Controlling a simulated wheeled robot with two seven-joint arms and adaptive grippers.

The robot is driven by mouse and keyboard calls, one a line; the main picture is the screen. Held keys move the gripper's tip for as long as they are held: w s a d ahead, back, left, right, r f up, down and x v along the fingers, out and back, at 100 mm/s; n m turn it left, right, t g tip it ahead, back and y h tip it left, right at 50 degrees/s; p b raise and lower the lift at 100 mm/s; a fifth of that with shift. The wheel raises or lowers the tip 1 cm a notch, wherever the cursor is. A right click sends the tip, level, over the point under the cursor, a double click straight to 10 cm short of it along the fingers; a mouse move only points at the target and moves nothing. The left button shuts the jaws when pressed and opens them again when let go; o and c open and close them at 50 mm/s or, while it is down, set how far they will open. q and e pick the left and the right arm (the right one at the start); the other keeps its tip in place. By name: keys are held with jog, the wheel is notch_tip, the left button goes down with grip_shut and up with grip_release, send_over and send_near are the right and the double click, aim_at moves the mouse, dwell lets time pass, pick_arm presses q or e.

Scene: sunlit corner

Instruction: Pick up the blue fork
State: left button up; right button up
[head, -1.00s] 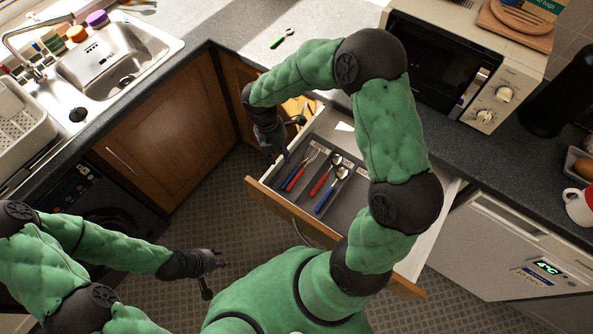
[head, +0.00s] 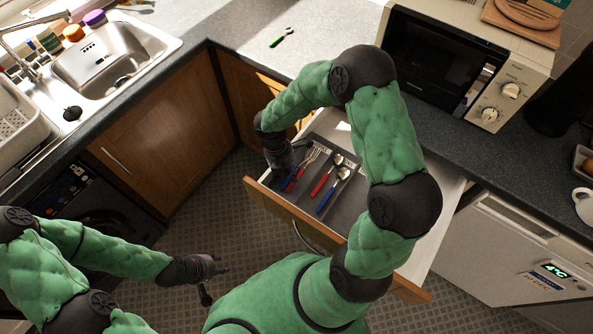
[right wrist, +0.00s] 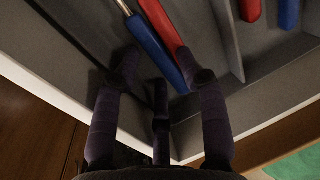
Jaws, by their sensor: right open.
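The blue fork (head: 288,187) lies in the left compartment of a grey cutlery tray in the open drawer, close beside a red-handled fork (head: 299,174). My right gripper (head: 285,173) is open, low over that compartment. In the right wrist view the fingers of my right gripper (right wrist: 160,65) stand either side of the blue handle (right wrist: 150,38) and the red handle (right wrist: 166,26). I cannot tell whether they touch. My left gripper (head: 213,278) looks open and empty, well left of the drawer.
A red spoon (head: 322,182) and a blue spoon (head: 327,199) lie in the tray to the right. A tray divider (right wrist: 226,42) separates them from the forks. The drawer front (head: 290,216) faces me. A green-handled utensil (head: 277,41) lies on the worktop.

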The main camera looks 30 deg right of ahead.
jog(key=shift+s+a+f, duration=0.1)
jog(key=shift+s+f, duration=0.05)
jog(key=c, duration=0.6)
grip_shut()
jog(key=shift+s+a+f, duration=0.1)
jog(key=shift+s, duration=0.05)
